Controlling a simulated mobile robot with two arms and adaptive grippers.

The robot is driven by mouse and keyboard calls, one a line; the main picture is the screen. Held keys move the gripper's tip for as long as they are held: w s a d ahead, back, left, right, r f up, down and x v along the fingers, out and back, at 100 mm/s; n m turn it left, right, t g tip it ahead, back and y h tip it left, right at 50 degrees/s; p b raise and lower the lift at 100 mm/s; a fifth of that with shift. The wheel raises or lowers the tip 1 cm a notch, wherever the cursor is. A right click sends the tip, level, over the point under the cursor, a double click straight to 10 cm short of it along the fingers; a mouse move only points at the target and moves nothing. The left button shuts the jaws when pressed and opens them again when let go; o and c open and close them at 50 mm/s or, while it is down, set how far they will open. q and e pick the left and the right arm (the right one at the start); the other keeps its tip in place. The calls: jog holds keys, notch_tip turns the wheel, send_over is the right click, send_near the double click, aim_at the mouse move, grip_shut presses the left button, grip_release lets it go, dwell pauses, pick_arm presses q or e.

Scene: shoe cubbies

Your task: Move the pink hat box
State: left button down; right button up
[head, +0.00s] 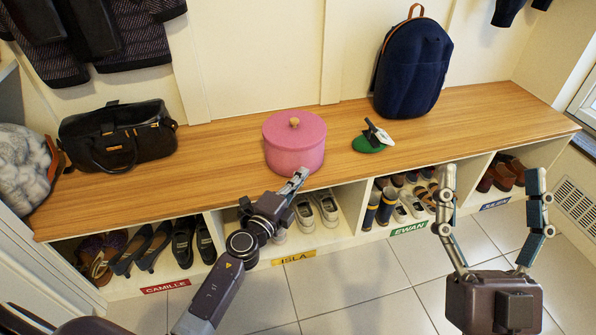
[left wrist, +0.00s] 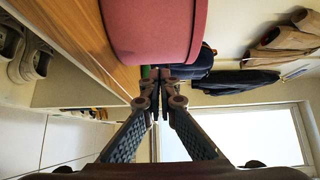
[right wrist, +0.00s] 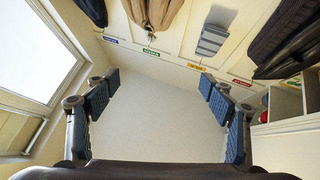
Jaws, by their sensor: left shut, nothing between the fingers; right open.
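The pink hat box (head: 294,143), round with a lid and a small wooden knob, stands upright on the wooden bench top. My left gripper (head: 299,176) is shut and empty at the front edge of the bench, right by the box's lower front side. In the left wrist view the hat box (left wrist: 150,30) looms just above my shut left fingertips (left wrist: 160,75); I cannot tell whether they touch it. My right gripper (head: 492,180) is open and empty, raised in front of the right-hand cubbies. In the right wrist view its fingers (right wrist: 157,95) are spread wide with nothing between them.
On the bench (head: 225,150), a black handbag (head: 118,138) stands left of the box. A green and white object (head: 372,139) and a navy backpack (head: 411,68) are to its right. Labelled cubbies with shoes lie below. Bench room is free on both sides of the box.

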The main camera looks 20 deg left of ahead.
aim_at(284, 163)
pick_arm(q)
jog(key=shift+w+a, duration=0.75)
jog(key=shift+w, duration=0.2)
pick_arm(e)
jog(key=shift+s+d+r+t+y, duration=0.1)
jog(key=shift+s+r+t+y, duration=0.4)
jog(key=shift+s+r, duration=0.55)
